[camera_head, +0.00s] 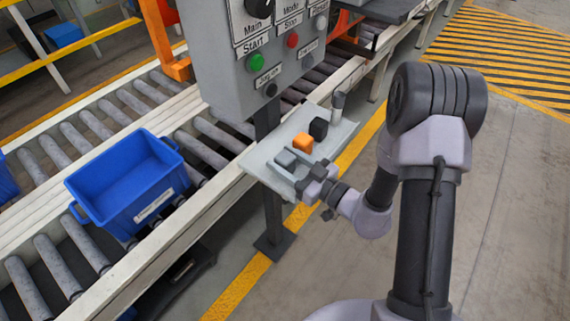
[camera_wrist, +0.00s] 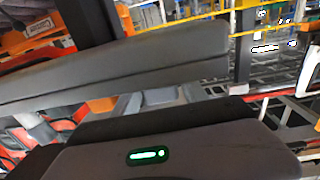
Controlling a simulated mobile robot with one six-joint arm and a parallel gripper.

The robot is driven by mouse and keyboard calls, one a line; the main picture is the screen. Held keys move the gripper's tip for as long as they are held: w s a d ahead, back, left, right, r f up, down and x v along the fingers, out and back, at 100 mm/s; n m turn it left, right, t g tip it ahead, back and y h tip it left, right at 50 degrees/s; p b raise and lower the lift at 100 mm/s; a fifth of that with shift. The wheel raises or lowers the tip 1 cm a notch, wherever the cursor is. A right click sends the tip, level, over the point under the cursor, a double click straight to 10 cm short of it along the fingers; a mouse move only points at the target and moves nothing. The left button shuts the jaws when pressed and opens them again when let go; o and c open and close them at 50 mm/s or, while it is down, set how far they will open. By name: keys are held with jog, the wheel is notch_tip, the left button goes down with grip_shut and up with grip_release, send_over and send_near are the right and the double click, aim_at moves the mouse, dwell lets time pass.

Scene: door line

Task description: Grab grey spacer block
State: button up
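The grey spacer block (camera_head: 286,158) sits at the near left end of a light grey shelf (camera_head: 260,167) under the control box. My gripper (camera_head: 303,174) is at the shelf's near edge, just right of and below the block in the head view. Its fingers look spread apart, with the block beyond them and not clearly between them. In the wrist view a grey surface (camera_wrist: 160,97), perhaps the block, shows in the gap beyond my dark gripper body, partly hidden.
The control box (camera_head: 262,50) rises over the shelf. A blue bin (camera_head: 128,185) rests on the roller conveyor at left.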

grip_shut()
jog(key=shift+r, duration=0.1)
